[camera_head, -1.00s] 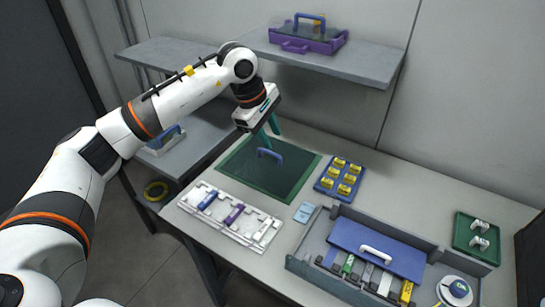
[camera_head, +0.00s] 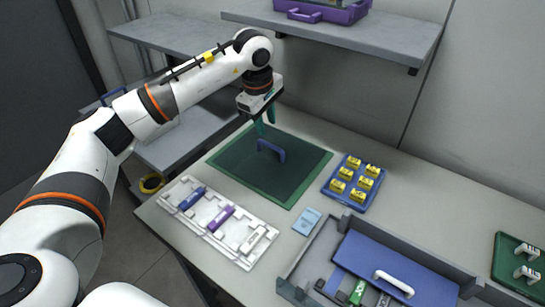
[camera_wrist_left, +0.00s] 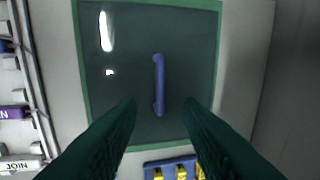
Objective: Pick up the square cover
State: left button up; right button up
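The square cover (camera_head: 245,172) is a dark, glossy panel with a green rim and a blue bar handle (camera_head: 271,149) standing up from its middle. It lies flat on the table. It also fills the middle of the left wrist view (camera_wrist_left: 117,110), with the handle (camera_wrist_left: 159,84) upright in the picture. My left gripper (camera_head: 265,122) is over the cover near its back part, with its fingers pointing down. In the left wrist view its fingers (camera_wrist_left: 160,108) are spread apart with nothing between them. My right gripper is not in view.
A white tray (camera_head: 214,223) with several coloured pieces lies in front of the cover. A blue tray (camera_head: 352,196) of yellow blocks sits to its right. A small light-blue card (camera_head: 307,221) and a grey bin with a blue lid (camera_head: 392,269) are near the front right. Shelves (camera_head: 340,28) hang behind.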

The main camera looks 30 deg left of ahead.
aim_at(271, 145)
pick_arm(q)
jog(key=f, duration=0.4)
jog(key=shift+w+d, duration=0.1)
jog(key=shift+w, duration=0.15)
jog(key=shift+w+d+f+p, duration=0.15)
jog(key=shift+w+f, duration=0.1)
jog(key=shift+f, duration=0.7)
jog(key=shift+w+f+p, duration=0.15)
jog(key=shift+w+f, duration=0.1)
jog(key=shift+f, duration=0.75)
jog(key=shift+w+d+f+p, duration=0.15)
jog(key=shift+w+f, duration=0.1)
jog(key=shift+f, duration=0.7)
jog(key=shift+a, duration=0.1)
grip_shut()
